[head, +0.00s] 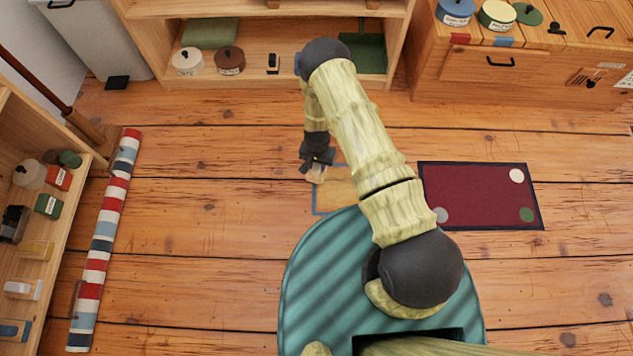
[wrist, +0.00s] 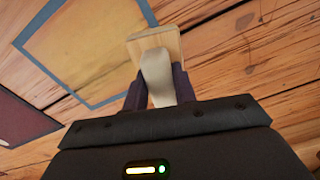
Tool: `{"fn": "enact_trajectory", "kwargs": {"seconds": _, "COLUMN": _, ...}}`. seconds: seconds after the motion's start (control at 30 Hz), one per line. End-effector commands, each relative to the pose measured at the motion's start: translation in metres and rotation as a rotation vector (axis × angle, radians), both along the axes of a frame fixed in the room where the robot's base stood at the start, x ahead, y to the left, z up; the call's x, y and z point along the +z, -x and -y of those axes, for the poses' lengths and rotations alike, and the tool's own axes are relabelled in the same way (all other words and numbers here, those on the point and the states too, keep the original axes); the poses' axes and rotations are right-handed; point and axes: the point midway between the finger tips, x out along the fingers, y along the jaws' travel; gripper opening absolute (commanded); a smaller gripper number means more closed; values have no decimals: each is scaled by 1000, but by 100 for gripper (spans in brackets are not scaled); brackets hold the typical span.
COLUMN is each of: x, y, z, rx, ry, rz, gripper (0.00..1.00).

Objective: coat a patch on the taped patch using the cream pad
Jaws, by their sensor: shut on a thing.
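The taped patch (head: 340,188) is a tan area of floor framed by blue tape. In the head view it is partly hidden by my arm and base. It also shows at the upper left of the wrist view (wrist: 85,45). My gripper (head: 318,164) is low over the patch's left side and shut on the cream pad (wrist: 156,72). The pad is a pale block with a cream grip between the fingers; it also shows small in the head view (head: 317,174). The pad overlaps the patch's taped edge in the picture; I cannot tell whether it touches the floor.
A dark red mat (head: 475,195) with coloured discs lies right of the patch. A striped pole-like strip (head: 104,240) lies at left beside a shelf (head: 75,120) of small items. A low shelf (head: 270,75) and a wooden cabinet (head: 520,75) stand behind. Floor left of the patch is clear.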

Motion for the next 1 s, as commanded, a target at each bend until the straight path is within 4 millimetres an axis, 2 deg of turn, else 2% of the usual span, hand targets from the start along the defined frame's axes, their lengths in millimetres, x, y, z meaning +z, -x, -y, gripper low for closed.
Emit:
{"fn": "enact_trajectory", "kwargs": {"seconds": 0.1, "x": 15, "y": -1, "z": 1, "rx": -1, "ry": 0, "rz": 1, "gripper": 6}}
{"fn": "enact_trajectory", "kwargs": {"seconds": 0.3, "x": 28, "y": -1, "z": 1, "rx": -3, "ry": -1, "rz": 1, "gripper": 6}}
{"fn": "enact_trajectory", "kwargs": {"seconds": 0.77, "x": 32, "y": -2, "z": 2, "rx": -1, "ry": -1, "rz": 1, "gripper": 6}}
{"fn": "enact_trajectory", "kwargs": {"seconds": 0.87, "x": 48, "y": -8, "z": 5, "rx": 8, "ry": -4, "rz": 3, "gripper": 6}}
{"fn": "enact_trajectory", "kwargs": {"seconds": 0.97, "x": 81, "y": -18, "z": 12, "rx": 28, "ry": -11, "rz": 6, "gripper": 6}}
{"fn": "enact_trajectory", "kwargs": {"seconds": 1.0, "x": 98, "y": -22, "z": 15, "rx": 41, "ry": -13, "rz": 6, "gripper": 6}}
